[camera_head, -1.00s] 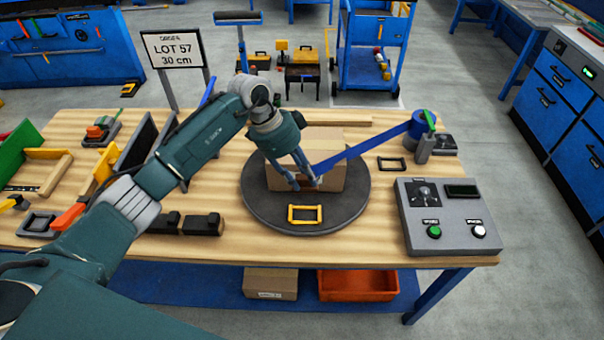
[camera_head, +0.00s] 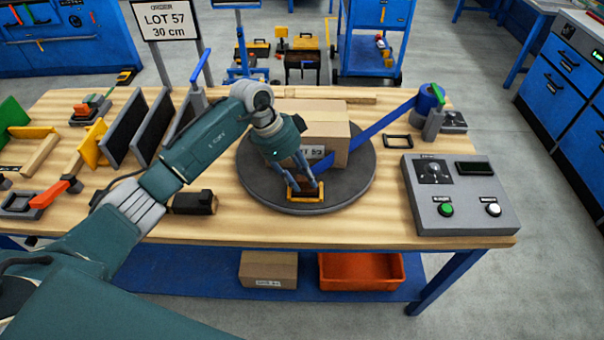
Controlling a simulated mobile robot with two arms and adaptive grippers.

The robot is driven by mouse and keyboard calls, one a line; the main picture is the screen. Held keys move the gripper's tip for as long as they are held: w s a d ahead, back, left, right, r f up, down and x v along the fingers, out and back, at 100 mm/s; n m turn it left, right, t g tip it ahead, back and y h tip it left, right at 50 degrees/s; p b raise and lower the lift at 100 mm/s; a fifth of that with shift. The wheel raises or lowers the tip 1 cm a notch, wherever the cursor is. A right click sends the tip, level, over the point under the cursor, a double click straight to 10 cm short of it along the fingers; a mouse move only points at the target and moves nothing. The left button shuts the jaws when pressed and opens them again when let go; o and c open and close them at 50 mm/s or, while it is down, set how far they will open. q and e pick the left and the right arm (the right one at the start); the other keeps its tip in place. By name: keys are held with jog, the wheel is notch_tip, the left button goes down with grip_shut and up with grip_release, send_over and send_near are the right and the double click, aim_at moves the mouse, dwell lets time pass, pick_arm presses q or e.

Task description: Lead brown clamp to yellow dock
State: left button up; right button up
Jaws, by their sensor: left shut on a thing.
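My left gripper (camera_head: 305,188) is low over the front of the round dark turntable (camera_head: 354,188), pointing down and shut on the small brown clamp (camera_head: 306,184). The clamp is mostly hidden by the fingers. The yellow dock (camera_head: 291,194), a small rectangular frame on the front of the turntable, is right under the fingertips. The clamp appears at or just above the dock; I cannot tell whether it is seated. A blue strap (camera_head: 384,133) runs from the blue reel at the right past the front of the cardboard box (camera_head: 337,144). My right gripper is not in view.
The blue reel (camera_head: 428,98) stands at the back right, with an empty black frame (camera_head: 398,142) beside it. A control box (camera_head: 459,196) stands at the right.

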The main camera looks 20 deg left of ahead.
pick_arm(q)
jog(key=shift+f, duration=0.7)
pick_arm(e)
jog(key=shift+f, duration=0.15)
pick_arm(q)
jog(key=o, duration=1.3)
jog(key=shift+c, duration=0.2)
jog(key=shift+a+r, duration=0.1)
jog(key=shift+r, duration=0.05)
jog(key=v, duration=1.1)
jog(key=shift+a+r, duration=0.2)
jog(key=shift+r, duration=0.15)
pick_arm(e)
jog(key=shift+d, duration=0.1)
